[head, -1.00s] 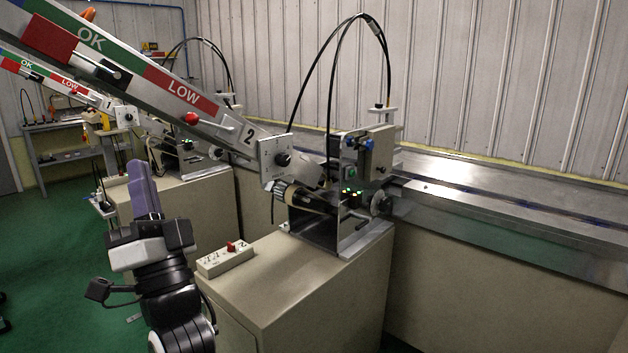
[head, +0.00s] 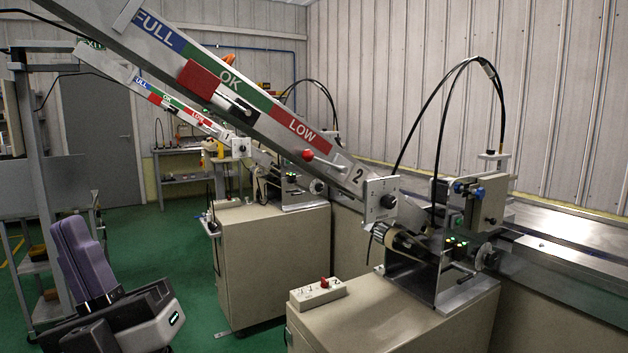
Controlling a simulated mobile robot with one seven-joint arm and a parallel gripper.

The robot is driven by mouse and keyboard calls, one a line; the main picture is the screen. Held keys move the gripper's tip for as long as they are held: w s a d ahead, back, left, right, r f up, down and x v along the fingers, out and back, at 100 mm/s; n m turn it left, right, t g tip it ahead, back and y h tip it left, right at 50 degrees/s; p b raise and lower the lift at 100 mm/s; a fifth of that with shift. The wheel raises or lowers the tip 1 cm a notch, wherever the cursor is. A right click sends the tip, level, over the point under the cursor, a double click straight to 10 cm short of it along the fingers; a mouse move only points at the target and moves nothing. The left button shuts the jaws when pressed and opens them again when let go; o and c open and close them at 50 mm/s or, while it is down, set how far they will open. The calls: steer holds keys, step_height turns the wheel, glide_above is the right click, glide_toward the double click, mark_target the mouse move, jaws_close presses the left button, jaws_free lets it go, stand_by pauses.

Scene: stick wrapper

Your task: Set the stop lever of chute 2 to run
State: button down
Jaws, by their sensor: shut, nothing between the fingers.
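Chute 2 (head: 264,128) slopes down from the upper left to the machine on the near cabinet. It bears blue FULL, green OK and red LOW bands and a "2" plate (head: 357,177). A lever with a red ball knob (head: 308,155) sits on its side near the LOW band; I cannot read its setting. A red block (head: 200,79) and a black-and-silver fitting (head: 236,106) are also on the chute's side. My gripper (head: 73,226) is at the lower left, fingers together and empty, pointing up, well apart from the chute and lever.
A switch box (head: 318,293) with a red knob stands on the near cabinet (head: 400,325). The wrapper machine (head: 440,250) has black cables arching above it. Chute 1 (head: 170,103) and its cabinet stand behind. A grey shelf rack (head: 40,190) is at the left. Green floor between is open.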

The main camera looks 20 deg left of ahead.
mark_target(325, 163)
steer(key=w+f+m+t+h+b, duration=0.1)
steer(key=w+f+m+t+h, duration=0.15)
steer(key=w+t+h, duration=0.95)
steer(key=w+d+f+n+t+h+b, duration=0.1)
steer(key=w+d+f+t+h, duration=0.1)
steer(key=w+d+t+h, duration=0.4)
steer(key=w+d+f+t+h, duration=0.1)
steer(key=w+f+t+h, duration=0.1)
steer(key=w+h, duration=0.5)
steer(key=w+a+r+y+p, duration=0.1)
steer(key=w+r+p, duration=0.3)
steer(key=w, duration=0.9)
steer(key=shift+a+r+y, duration=0.4)
steer(key=shift+r+y, duration=0.2)
steer(key=shift+r, duration=0.6)
